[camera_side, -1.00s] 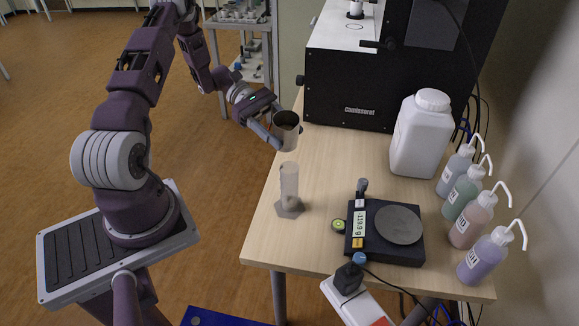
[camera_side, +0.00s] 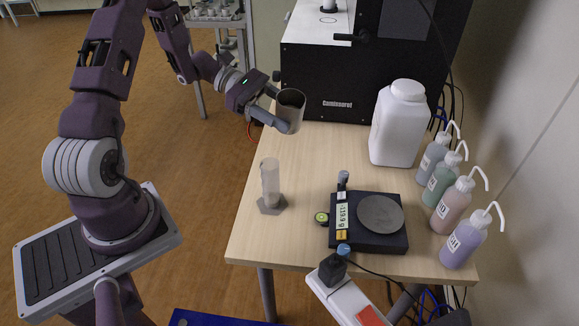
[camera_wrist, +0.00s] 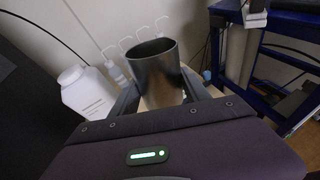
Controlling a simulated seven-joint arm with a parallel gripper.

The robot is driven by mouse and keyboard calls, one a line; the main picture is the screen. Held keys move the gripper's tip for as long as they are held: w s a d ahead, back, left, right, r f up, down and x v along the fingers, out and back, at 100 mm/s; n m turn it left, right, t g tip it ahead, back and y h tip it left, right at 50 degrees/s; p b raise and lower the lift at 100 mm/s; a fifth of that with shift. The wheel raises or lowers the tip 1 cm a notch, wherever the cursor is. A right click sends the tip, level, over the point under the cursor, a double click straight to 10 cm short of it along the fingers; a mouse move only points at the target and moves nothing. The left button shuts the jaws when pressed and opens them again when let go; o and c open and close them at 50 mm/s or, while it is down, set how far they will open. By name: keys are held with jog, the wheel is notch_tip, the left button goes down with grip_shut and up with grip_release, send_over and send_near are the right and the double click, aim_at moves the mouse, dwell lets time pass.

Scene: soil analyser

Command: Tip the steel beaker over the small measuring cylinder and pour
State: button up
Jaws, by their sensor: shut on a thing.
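The steel beaker (camera_side: 292,118) is held in my gripper (camera_side: 285,113), in the air above the table in the side view. Its open mouth faces up with a slight lean. In the wrist view the beaker (camera_wrist: 158,80) stands between the two fingers of my gripper (camera_wrist: 160,92), and its contents are not visible. The small measuring cylinder (camera_side: 270,180) stands upright on its hexagonal foot near the table's left edge. It is below and left of the beaker in the picture, clear of it. What the cylinder holds is hard to tell.
A balance (camera_side: 368,238) reading -119.9 g stands right of the cylinder, with a small round green-faced item (camera_side: 321,218) beside it. A white jug (camera_side: 398,125) and several wash bottles (camera_side: 463,238) line the right side. A black analyser (camera_side: 345,75) stands behind. The table middle is clear.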

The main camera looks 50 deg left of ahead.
aim_at(292, 120)
jog(key=d+n+t, duration=0.1)
jog(key=d, duration=0.1)
jog(key=d+n+t+y, duration=0.1)
jog(key=d, duration=0.1)
jog(key=shift+s+d+f, duration=0.1)
jog(key=shift+d, duration=0.25)
jog(key=shift+a, duration=0.15)
jog(key=shift+m+g+h, duration=0.3)
jog(key=shift+g+h, duration=0.2)
jog(key=shift+h, duration=0.1)
jog(key=a, duration=0.2)
jog(key=w+a, duration=0.1)
jog(key=shift+w+a+f, duration=0.1)
jog(key=shift+w+a, duration=0.05)
jog(key=shift+a, duration=0.25)
jog(key=s+a+f+m+g+h, duration=0.1)
jog(key=s+a+f+m+g, duration=0.2)
jog(key=s+a+f+m, duration=0.1)
jog(key=shift+s+a+f+g, duration=0.2)
jog(key=shift+a+g, duration=0.2)
jog(key=shift+a, duration=0.4)
jog(key=m+t+y, duration=0.1)
jog(key=m, duration=0.1)
jog(key=f+m+t+y, duration=0.1)
jog(key=m+y, duration=0.1)
jog(key=w+a+f+m+t+y, duration=0.1)
jog(key=shift+w+f+m+y, duration=0.1)
jog(key=shift+f+m+y, duration=0.15)
jog(key=shift+m+y, duration=0.15)
